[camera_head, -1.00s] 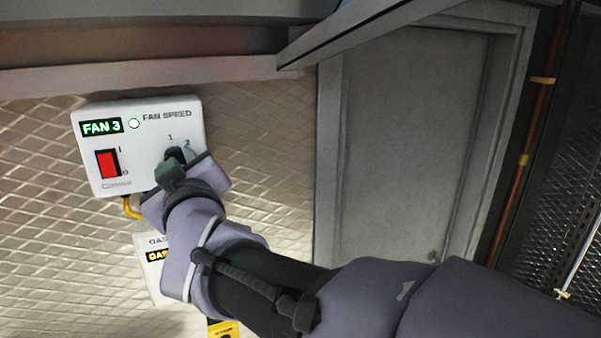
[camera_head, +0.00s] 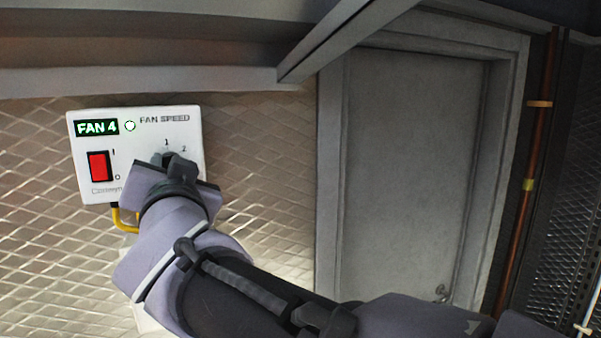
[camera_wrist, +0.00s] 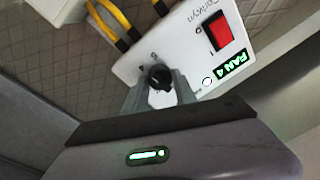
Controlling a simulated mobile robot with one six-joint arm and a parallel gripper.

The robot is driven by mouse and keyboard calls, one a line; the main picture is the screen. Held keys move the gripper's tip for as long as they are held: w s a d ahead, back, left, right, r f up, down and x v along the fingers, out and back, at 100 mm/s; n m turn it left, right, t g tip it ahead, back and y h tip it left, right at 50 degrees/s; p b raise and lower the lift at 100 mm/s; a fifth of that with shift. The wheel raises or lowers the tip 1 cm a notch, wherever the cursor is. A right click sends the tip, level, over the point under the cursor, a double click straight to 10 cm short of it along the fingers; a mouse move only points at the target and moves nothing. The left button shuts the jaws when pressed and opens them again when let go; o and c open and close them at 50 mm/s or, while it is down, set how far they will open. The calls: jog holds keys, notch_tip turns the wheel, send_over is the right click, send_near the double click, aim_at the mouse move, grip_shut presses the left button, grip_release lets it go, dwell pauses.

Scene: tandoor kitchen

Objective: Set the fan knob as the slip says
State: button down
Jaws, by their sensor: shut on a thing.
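The white fan speed box (camera_head: 140,125) is on the tiled wall at the left of the head view. Its display (camera_head: 96,127) reads FAN 4 and the round lamp beside it is lit. The black knob (camera_wrist: 159,78) shows in the wrist view between the two fingers of my gripper (camera_wrist: 160,88), which is shut on it. In the head view my gripper (camera_head: 176,170) covers most of the knob and dial; only the marks 1 and 2 show. The slip is not in view.
A red rocker switch (camera_head: 99,166) is on the box's left side, close to my gripper. A yellow cable (camera_head: 118,218) runs below the box. A grey shelf edge (camera_head: 140,82) is above. A grey door (camera_head: 405,170) stands to the right.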

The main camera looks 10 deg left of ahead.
jog(key=m+b, duration=0.1)
jog(key=m, duration=0.4)
jog(key=shift+a+m, duration=0.1)
jog(key=shift+m, duration=0.5)
jog(key=c, duration=1.2)
grip_release()
jog(key=shift+o, duration=1)
jog(key=shift+a, duration=0.1)
